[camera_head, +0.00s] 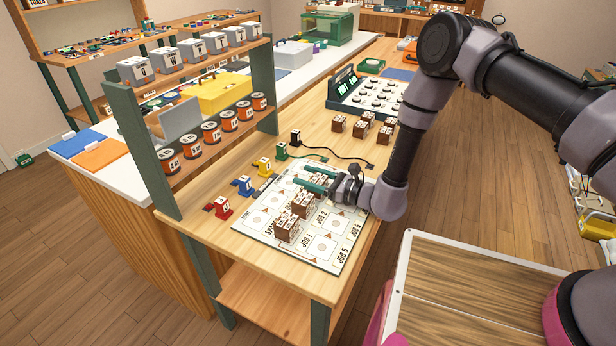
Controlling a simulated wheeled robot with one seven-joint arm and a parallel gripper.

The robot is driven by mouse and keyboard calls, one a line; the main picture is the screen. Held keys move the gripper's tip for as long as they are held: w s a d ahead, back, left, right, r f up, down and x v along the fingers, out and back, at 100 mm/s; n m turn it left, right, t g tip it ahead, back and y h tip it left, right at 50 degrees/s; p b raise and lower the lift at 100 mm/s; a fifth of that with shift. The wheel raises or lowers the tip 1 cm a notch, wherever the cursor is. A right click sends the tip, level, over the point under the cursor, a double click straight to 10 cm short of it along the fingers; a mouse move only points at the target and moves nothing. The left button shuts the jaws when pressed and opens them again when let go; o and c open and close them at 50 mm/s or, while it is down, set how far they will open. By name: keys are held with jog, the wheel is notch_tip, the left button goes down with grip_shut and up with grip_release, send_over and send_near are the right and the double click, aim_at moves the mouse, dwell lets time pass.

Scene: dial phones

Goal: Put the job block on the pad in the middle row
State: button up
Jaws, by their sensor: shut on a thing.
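A white printed mat (255,232) lies on the wooden workbench, with square pads marked in rows and labels such as JOB 1, JOB 2, JOB 5 and JOB 6. One brown block (288,229) stands near its front, and another brown block (303,205) stands just behind it. My gripper (312,180) reaches in from the right over the back part of the mat. Its two green fingers are shut on a brown job block (319,179), which they partly hide. I cannot tell whether this held block touches the mat or is raised. Small markings on the blocks are too small to read.
Red (222,207), blue (244,185), yellow (264,167) and green clamps stand left of the mat. A black cable lies behind it. Several brown blocks (363,125) stand farther back near a button console (366,94). A shelf rack (215,130) with spools borders the left.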

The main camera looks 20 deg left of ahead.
jog(key=o, duration=1.5)
jog(key=shift+f, duration=0.1)
jog(key=shift+o, duration=0.2)
